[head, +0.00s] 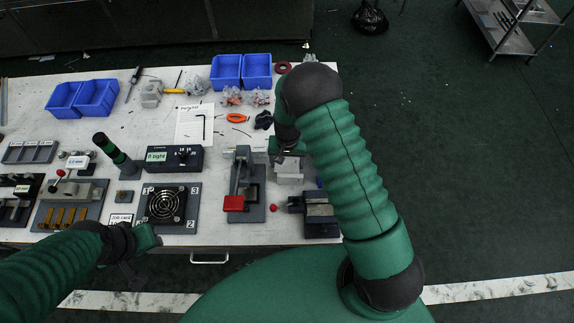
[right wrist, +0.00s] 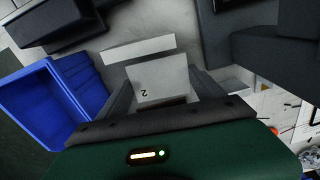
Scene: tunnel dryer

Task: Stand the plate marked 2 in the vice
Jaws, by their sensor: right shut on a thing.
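The plate marked 2 (right wrist: 158,78) is a pale grey plate between the fingers of my right gripper in the right wrist view, its number showing. My right gripper (head: 282,152) is shut on it; in the head view the arm partly hides the hand. What I take for the vice (head: 320,214) is a dark block with a grey top and a red-ball handle (head: 272,207), at the table's front right, below the right gripper in the picture. My left gripper (head: 146,240) is at the front edge of the table, its fingers too unclear to read.
Light grey blocks (head: 289,177) stand just below the right gripper. A clamp with a red block (head: 233,203) stands left of the vice. A fan unit (head: 166,204) and a control box (head: 174,159) are further left. Blue bins (head: 241,72) are at the back.

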